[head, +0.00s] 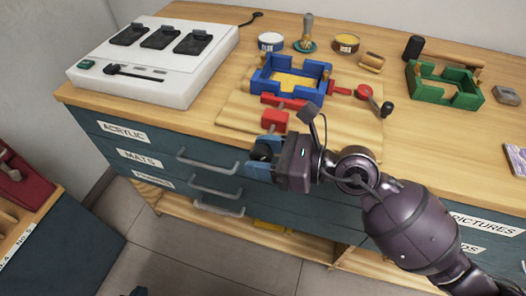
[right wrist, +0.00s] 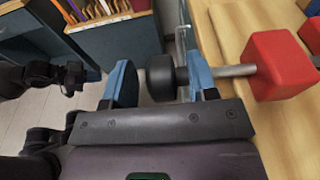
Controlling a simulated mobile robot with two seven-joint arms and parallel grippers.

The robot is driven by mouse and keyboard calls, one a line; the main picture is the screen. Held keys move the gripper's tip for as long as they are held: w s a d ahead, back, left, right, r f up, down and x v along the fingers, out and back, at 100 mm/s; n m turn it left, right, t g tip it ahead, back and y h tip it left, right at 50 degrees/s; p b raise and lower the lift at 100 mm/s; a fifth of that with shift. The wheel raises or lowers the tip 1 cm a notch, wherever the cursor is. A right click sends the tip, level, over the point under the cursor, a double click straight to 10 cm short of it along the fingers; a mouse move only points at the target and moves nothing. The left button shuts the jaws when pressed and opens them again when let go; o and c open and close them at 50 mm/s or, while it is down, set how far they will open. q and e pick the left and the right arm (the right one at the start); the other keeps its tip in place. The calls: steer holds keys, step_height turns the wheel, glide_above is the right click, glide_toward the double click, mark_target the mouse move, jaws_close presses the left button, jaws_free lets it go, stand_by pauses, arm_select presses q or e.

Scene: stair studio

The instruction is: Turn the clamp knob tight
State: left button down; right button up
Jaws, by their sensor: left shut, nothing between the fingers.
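A red clamp (head: 274,120) sits at the worktop's front edge, with a black knob (head: 262,150) sticking out in front. In the right wrist view the knob (right wrist: 163,77) sits on a grey rod (right wrist: 236,71) that leads into a red block (right wrist: 280,65). My right gripper (head: 262,164) is at the knob, its blue fingers apart with the knob between them. A gap shows on the left finger's side; the other finger looks close to the knob, and I cannot tell whether it touches. My left gripper (head: 138,291) barely shows at the bottom edge, shut and empty.
A blue frame (head: 290,76) stands on a wooden board behind the clamp. Another red clamp with a black knob (head: 386,109) is to its right. A green frame (head: 445,86) and white switch box (head: 155,60) flank them. Drawer handles (head: 208,161) stick out below.

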steer(key=shift+d+r, duration=0.15)
steer(key=shift+d, duration=0.45)
steer(key=v, duration=0.9)
steer(key=shift+s+d, duration=0.2)
steer(key=shift+d, duration=0.1)
